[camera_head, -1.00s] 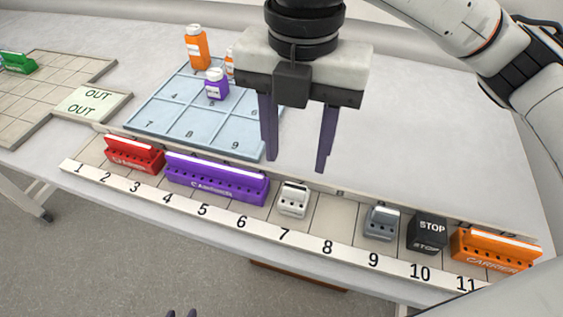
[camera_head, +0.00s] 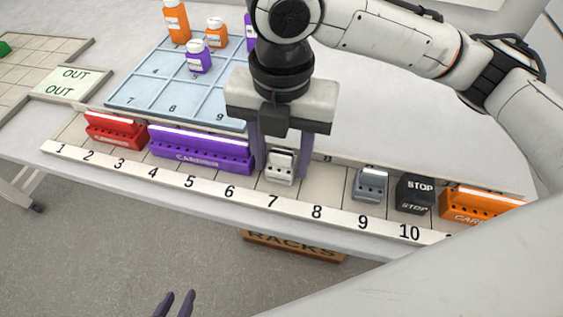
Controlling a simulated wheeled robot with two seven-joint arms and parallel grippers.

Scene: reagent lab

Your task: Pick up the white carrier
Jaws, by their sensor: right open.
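The small white carrier (camera_head: 281,169) stands upright in slot 7 of the numbered rack in the head view. My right gripper (camera_head: 280,160) is directly over it, pointing down. Its two purple fingers are open, one on each side of the carrier, and the carrier's top lies between them. I cannot tell whether the fingers touch it. My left gripper (camera_head: 176,304) shows only as two dark fingertips at the bottom edge, apart and empty, in front of the table.
The purple carrier (camera_head: 200,150) stands close left of the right gripper, with the red carrier (camera_head: 115,131) beyond. Slot 8 is empty. The grey carrier (camera_head: 370,184), black STOP block (camera_head: 415,193) and orange carrier (camera_head: 480,205) stand to the right. A blue tray (camera_head: 150,100) with bottles lies behind.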

